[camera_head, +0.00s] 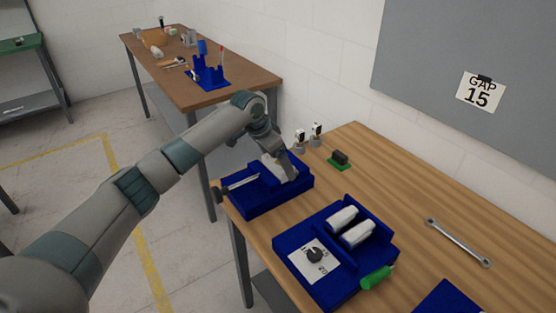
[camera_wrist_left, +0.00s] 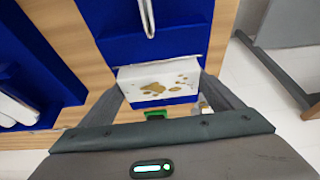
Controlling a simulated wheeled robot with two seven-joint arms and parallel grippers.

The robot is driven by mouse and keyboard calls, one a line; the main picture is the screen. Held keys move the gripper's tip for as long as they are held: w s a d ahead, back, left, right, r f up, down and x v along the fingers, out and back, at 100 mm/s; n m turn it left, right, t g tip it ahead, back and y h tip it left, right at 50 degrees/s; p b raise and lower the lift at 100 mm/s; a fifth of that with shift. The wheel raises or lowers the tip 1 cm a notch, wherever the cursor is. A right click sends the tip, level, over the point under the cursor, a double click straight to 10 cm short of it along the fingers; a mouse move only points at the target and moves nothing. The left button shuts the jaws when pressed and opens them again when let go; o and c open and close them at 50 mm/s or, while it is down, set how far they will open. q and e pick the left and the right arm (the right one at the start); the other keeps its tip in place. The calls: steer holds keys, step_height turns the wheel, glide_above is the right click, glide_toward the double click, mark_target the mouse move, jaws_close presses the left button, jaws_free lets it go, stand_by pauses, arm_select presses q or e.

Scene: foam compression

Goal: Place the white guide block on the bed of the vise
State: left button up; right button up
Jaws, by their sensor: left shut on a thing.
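My left gripper (camera_head: 287,172) is over the blue vise (camera_head: 238,205) near the table's left edge. It is shut on a white block (camera_wrist_left: 160,80) with brown blotches, which I take to be the white guide block. The block's pale side also shows in the head view (camera_head: 272,166). In the wrist view one finger lies on each side of it, and the vise (camera_wrist_left: 165,48) with its grey screw rod (camera_wrist_left: 147,18) is just beyond. Whether the block touches the vise bed is hard to tell. My right gripper is out of view.
A blue tray (camera_head: 287,240) holds two white blocks (camera_head: 350,226) and a dial plate (camera_head: 304,257), with a green-handled item (camera_head: 376,277) at its edge. A wrench (camera_head: 458,243) lies to the right. A dark block on a green base (camera_head: 340,160) and small fixtures (camera_head: 307,137) stand behind.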

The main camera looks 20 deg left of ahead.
arm_select(q)
steer(key=shift+f, duration=0.1)
steer(key=shift+f, duration=0.1)
steer(key=o, duration=1.1)
steer(key=shift+s+a+r, duration=0.1)
steer(key=shift+r, duration=0.4)
steer(key=b+v, duration=0.3)
steer(key=v, duration=0.8)
steer(key=shift+s, duration=0.1)
